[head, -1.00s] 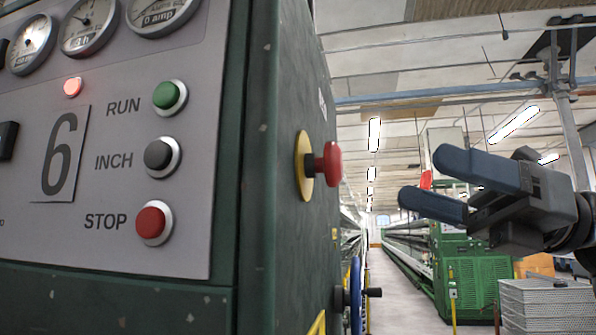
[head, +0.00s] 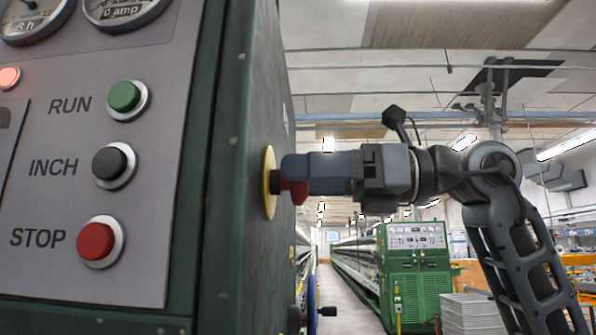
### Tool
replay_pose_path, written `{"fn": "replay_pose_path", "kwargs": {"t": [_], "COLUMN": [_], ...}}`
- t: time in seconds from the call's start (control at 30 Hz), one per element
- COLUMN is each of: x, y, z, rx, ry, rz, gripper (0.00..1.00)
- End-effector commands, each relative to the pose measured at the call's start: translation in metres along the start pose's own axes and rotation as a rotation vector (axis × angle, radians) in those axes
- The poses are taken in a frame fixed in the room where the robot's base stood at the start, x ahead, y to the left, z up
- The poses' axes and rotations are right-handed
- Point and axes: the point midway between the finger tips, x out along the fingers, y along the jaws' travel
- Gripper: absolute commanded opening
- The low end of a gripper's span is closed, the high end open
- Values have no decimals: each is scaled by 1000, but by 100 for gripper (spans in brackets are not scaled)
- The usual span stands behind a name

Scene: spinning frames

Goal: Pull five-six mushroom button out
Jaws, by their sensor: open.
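The red mushroom button (head: 299,192) sticks out sideways from a yellow disc (head: 269,183) on the green side wall of the machine cabinet. My gripper (head: 286,174) reaches in from the right. Its blue-grey fingers are level with the button's head and overlap it in the picture, hiding its upper part. Only the lower part of the red head and a bit of dark stem show. The jaws are open; whether a finger touches the button I cannot tell. The far finger is mostly hidden behind the near one.
The grey panel at left carries a green RUN button (head: 124,96), a black INCH button (head: 114,166) and a red STOP button (head: 99,241). A dark handle (head: 326,311) and blue wheel lie below. A green machine (head: 413,275) stands far back beside an open aisle.

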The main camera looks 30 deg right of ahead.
Motion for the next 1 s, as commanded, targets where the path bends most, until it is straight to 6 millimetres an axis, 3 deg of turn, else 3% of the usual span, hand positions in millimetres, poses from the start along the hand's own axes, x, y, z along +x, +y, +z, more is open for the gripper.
{"fn": "replay_pose_path", "kwargs": {"t": [0.17,0.43,1.0], "x": [13,14,14], "y": [0,0,0], "z": [0,0,0], "rx": [1,1,1], "ry": [0,0,0], "rz": [0,0,0], "gripper": [81,81,27]}}
